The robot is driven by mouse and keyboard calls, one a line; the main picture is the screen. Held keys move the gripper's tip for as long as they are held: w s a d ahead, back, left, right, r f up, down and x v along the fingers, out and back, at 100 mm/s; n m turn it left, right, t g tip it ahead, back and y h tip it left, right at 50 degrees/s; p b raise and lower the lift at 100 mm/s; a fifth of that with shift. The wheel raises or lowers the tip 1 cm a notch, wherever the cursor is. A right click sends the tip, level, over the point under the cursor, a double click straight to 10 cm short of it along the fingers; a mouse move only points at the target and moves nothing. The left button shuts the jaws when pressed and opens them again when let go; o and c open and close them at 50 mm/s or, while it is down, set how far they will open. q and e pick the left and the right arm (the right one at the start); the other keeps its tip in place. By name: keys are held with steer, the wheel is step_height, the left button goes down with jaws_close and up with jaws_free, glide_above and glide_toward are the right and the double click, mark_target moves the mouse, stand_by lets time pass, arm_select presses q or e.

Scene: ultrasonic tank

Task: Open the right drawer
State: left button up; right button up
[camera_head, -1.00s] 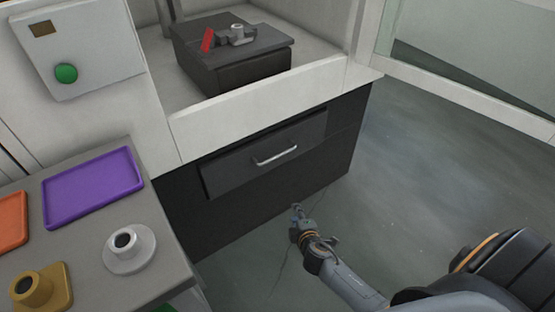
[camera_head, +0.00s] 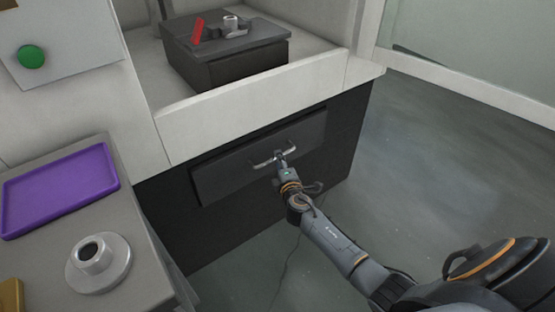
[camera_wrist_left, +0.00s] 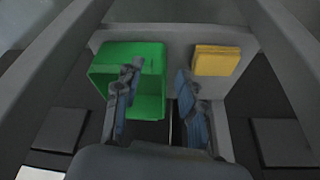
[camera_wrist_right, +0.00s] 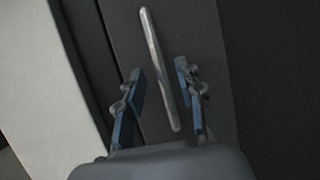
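The right drawer (camera_head: 225,177) is a dark grey panel in the black cabinet front, and it looks shut. Its silver bar handle (camera_head: 262,163) also shows in the right wrist view (camera_wrist_right: 155,60), running between the two fingers. My right gripper (camera_head: 281,157) is at the handle in the head view. In the right wrist view my right gripper (camera_wrist_right: 160,95) is open, with a finger on each side of the handle and gaps visible. My left gripper (camera_wrist_left: 155,95) is open and empty in the left wrist view, and it is not visible in the head view.
A dark box (camera_head: 235,62) with a red piece and a metal part sits above the drawer. At left, a table holds a purple tray (camera_head: 62,188) and a white round part (camera_head: 98,264). A green bin (camera_wrist_left: 150,105) shows below my left gripper. Floor at right is clear.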

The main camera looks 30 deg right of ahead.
steer(key=x, duration=0.3)
steer(key=shift+b, duration=0.3)
steer(key=shift+w+d, duration=0.1)
steer(key=shift+w, duration=0.2)
arm_select(q)
steer(key=w+t, duration=0.1)
steer(key=w+d+r+t, duration=0.1)
steer(key=w, duration=0.1)
steer(key=w+t, duration=0.1)
steer(key=w, duration=0.1)
steer(key=shift+w+d+r+h, duration=0.1)
steer(key=shift+d+r+h, duration=0.1)
steer(key=shift+d+h, duration=0.15)
arm_select(e)
steer(key=shift+c, duration=0.5)
jaws_close()
steer(key=shift+f, duration=0.1)
